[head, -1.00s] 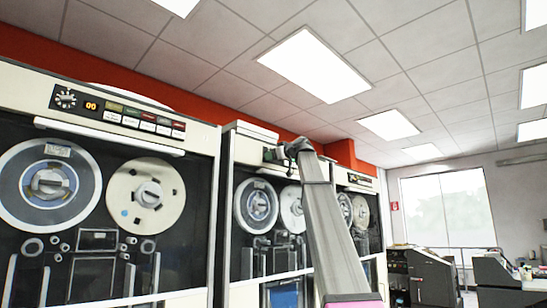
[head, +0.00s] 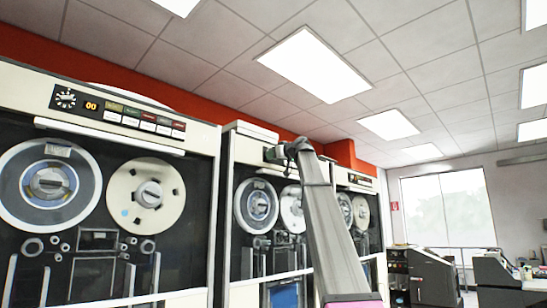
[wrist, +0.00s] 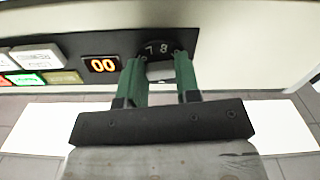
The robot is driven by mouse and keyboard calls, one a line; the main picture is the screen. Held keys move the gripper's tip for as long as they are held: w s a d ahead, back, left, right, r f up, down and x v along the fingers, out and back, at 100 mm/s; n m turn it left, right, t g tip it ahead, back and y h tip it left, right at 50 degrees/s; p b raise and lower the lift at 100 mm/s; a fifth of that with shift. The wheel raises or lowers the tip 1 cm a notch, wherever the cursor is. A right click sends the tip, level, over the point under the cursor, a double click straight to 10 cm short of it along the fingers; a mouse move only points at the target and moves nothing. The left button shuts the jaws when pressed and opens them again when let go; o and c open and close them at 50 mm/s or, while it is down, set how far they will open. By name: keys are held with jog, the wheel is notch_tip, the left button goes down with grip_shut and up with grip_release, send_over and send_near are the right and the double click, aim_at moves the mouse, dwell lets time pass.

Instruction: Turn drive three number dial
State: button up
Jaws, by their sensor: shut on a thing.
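The number dial (wrist: 158,48) is a dark round dial with white digits, 7 and 8 showing, on a black panel strip in the wrist view. My gripper (wrist: 158,66) has its two green fingers closed on either side of the dial's grey knob (wrist: 160,73). Part of the dial's lower face is hidden by the fingers.
An orange display (wrist: 101,65) reads 00 beside the dial, with lit and white buttons (wrist: 32,80) further left. A nearer tape drive (head: 196,160) at left has its own dial (head: 65,97) and 00 display. Another drive (head: 357,181) stands right of my arm.

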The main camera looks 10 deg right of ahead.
jog(key=shift+a+m, duration=0.1)
jog(key=shift+m, duration=2.5)
jog(key=shift+s, duration=0.1)
jog(key=o, duration=0.9)
jog(key=v, duration=1)
jog(key=shift+s+d, duration=0.25)
jog(key=shift+s, duration=0.05)
jog(key=shift+f, duration=0.1)
